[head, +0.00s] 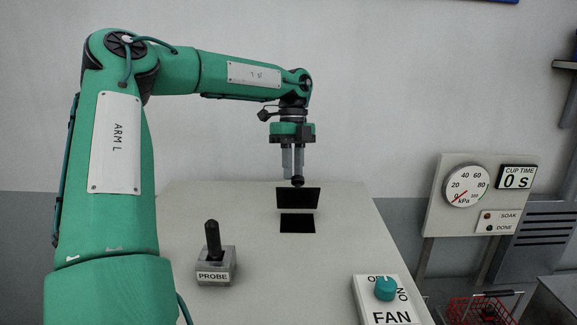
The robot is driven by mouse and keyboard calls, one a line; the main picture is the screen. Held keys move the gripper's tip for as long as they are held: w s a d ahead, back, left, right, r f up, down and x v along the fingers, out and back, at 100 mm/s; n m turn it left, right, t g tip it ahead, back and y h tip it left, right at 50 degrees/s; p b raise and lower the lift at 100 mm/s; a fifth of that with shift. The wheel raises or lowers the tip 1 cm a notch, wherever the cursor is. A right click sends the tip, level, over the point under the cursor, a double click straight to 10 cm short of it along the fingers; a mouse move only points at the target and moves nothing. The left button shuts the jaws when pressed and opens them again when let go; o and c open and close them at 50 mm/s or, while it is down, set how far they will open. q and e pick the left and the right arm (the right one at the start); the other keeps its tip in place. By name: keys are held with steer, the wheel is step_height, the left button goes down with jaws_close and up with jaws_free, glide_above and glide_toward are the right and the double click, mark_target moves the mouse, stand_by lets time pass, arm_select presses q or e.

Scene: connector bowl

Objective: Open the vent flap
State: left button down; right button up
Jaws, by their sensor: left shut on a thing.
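My left gripper (293,176) points down over the far part of the pale bench. Its fingers are shut on a small dark round knob (298,182). Just below the knob is a black panel (297,199), which looks like the vent flap. A second black rectangle (297,223) lies nearer, with a thin pale strip between the two. I cannot tell for sure how far the flap is tilted, and the fingers hide part of the knob. My right gripper is out of view.
A PROBE holder (215,270) with a black handle stands front left on the bench (255,285). A FAN switch with a teal knob (386,288) is front right. A gauge panel (470,205) reads near zero, with CUP TIME 0 s. A red wire basket (480,308) is lower right.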

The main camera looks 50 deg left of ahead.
arm_select(q)
step_height(320, 180, down, 2)
steer(key=shift+s, duration=0.1)
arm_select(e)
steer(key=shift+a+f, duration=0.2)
arm_select(q)
steer(key=c, duration=1.6)
jaws_free()
steer(key=o, duration=0.5)
steer(key=w, duration=0.2)
steer(key=w+a+f, duration=0.1)
steer(key=shift+w, duration=0.3)
steer(key=shift+s+r, duration=0.1)
steer(key=b+v, duration=0.3)
steer(key=v, duration=1)
steer(key=shift+w+r, duration=0.25)
steer(key=shift+w, duration=0.1)
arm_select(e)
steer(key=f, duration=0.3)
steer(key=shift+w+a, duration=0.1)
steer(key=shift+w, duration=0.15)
arm_select(q)
steer(key=shift+a, duration=0.2)
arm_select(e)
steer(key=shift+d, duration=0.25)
